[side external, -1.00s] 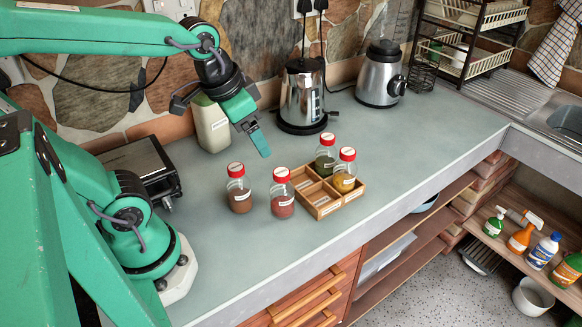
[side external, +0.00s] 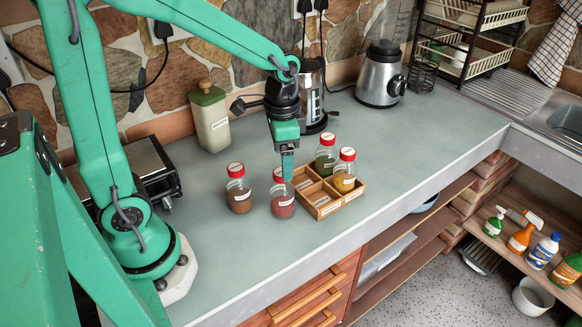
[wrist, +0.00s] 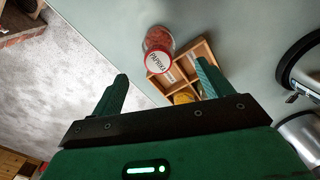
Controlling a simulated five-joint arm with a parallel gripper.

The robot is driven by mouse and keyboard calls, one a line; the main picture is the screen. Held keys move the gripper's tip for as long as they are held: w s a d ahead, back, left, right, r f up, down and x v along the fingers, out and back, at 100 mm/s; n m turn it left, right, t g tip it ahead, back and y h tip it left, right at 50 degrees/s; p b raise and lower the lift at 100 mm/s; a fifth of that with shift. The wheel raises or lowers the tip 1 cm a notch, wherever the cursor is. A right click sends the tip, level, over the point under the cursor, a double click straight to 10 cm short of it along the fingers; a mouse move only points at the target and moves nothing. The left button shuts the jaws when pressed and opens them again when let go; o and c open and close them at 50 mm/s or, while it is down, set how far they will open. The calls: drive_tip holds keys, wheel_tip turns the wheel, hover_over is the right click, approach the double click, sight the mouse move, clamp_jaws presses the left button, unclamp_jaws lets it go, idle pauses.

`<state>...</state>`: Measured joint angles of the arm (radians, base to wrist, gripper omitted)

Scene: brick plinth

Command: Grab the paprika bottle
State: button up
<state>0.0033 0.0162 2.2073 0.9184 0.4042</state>
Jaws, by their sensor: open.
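The paprika bottle (side external: 282,199) is a clear bottle of red powder with a red lid, upright on the counter just left of the wooden rack. It also shows in the wrist view (wrist: 159,42), where its lid reads PAPRIKA. My gripper (side external: 287,172) points down just above and behind this bottle in the side view. In the wrist view my gripper (wrist: 163,78) has its two green fingers spread apart with nothing between them at their tips; the bottle is ahead of them, between their directions. The far finger is hidden in the side view.
The divided wooden rack (side external: 323,208) holds a green-filled bottle (side external: 325,156) and a yellow-filled bottle (side external: 344,172). A brown-filled bottle (side external: 239,190) stands left of the paprika. A kettle (side external: 309,95) and a cream canister (side external: 211,122) stand behind. The front counter is clear.

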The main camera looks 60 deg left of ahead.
sight(282, 183)
drive_tip(key=shift+f, duration=0.15)
drive_tip(key=shift+s+f, duration=0.2)
drive_tip(key=shift+f, duration=3.55)
drive_tip(key=c, duration=1.4)
